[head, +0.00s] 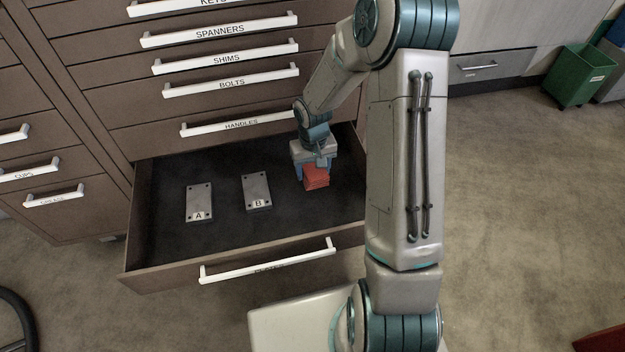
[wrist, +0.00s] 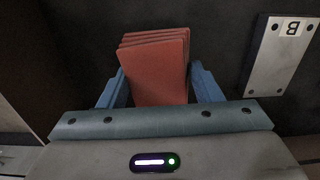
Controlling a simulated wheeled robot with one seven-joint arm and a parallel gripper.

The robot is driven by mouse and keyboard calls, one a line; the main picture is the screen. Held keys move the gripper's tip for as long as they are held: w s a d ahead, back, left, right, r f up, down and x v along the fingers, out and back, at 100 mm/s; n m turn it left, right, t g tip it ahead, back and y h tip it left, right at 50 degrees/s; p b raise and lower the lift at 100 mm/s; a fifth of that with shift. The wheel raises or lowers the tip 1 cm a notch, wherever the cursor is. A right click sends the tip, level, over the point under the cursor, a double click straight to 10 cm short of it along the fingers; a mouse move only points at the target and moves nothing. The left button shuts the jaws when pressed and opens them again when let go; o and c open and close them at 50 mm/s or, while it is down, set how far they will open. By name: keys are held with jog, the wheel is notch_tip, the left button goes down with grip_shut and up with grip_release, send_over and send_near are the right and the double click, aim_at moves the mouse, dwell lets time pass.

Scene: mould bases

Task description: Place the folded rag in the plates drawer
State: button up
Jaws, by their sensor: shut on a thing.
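The folded red rag (head: 316,178) is between the blue fingers of my gripper (head: 312,172), inside the open bottom drawer (head: 225,225), at its right part. In the wrist view the layered rag (wrist: 157,62) stands out between the two fingers of my gripper (wrist: 158,88), which are shut on it. The rag is low over the dark drawer floor; I cannot tell whether it touches. The label on this drawer's front is mostly hidden by its white handle (head: 268,260).
In the drawer, plate A (head: 199,199) lies at the left and plate B (head: 256,189) lies between it and the rag. Plate B also shows in the wrist view (wrist: 280,60). Shut drawers, such as HANDLES (head: 160,138), rise above. A green bin (head: 578,78) stands far right.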

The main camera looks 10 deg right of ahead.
aim_at(313, 170)
jog(key=shift+f+b, duration=1.05)
jog(key=shift+f, duration=0.95)
jog(key=shift+f, duration=0.1)
jog(key=o, duration=1)
jog(key=shift+c, duration=0.2)
notch_tip(313, 170, up, 12)
jog(key=p, duration=0.5)
jog(key=s+r, duration=0.7)
jog(key=s, duration=0.3)
jog(key=s+r+t, duration=0.1)
jog(key=s+r, duration=0.7)
jog(key=s, duration=0.2)
jog(key=shift+s+a, duration=0.25)
